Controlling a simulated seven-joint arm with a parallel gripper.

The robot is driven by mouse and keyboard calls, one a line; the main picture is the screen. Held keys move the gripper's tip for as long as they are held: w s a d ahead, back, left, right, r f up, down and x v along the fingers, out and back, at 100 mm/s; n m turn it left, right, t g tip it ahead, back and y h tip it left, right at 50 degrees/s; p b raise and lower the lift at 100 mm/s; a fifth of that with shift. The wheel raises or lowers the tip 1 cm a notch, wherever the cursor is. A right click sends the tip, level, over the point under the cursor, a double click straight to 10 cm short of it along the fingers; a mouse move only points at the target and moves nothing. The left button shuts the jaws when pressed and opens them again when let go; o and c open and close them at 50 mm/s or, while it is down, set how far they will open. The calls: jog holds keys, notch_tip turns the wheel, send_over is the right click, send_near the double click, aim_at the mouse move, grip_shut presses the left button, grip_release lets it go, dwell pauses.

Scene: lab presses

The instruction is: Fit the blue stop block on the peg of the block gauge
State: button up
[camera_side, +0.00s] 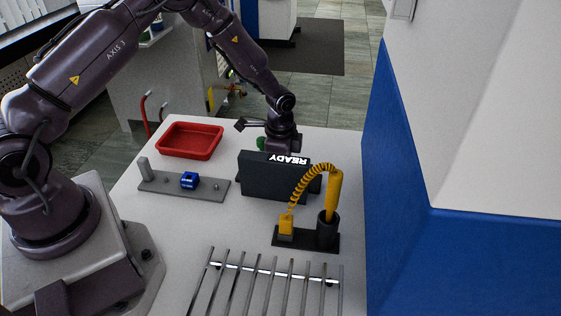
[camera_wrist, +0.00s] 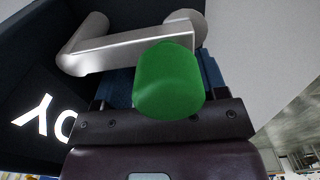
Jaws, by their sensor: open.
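The blue stop block (camera_side: 189,181) sits on the grey base of the block gauge (camera_side: 205,191), in the side view. The gauge has an upright post (camera_side: 144,168) at its left end and small pegs (camera_side: 216,186) along it. Whether the block is seated over a peg cannot be told. My gripper (camera_wrist: 158,82) is open, away from the block, behind the dark READY box in the side view. In the wrist view a green knob (camera_wrist: 169,82) on a grey crank arm (camera_wrist: 115,52) lies in front of the jaws; contact is unclear.
The dark READY box (camera_side: 262,178) stands right of the gauge. A red tray (camera_side: 189,141) lies behind the gauge. A yellow handset (camera_side: 333,192) with a coiled cord stands on a dark base. A metal rod rack (camera_side: 270,280) is at the front. Bare table lies left of it.

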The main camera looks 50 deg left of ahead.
notch_tip(320, 180, up, 13)
dwell(0.4)
jog(key=s+d+r+n+t, duration=0.2)
jog(key=s+r+n, duration=0.2)
jog(key=s+r, duration=0.6)
jog(key=s+d+r+n+t, duration=0.2)
jog(key=s+r+n, duration=0.3)
jog(key=s+r, duration=0.5)
jog(key=s+t, duration=0.1)
jog(key=s, duration=0.3)
jog(key=shift+s+t, duration=0.3)
jog(key=shift+s, duration=0.1)
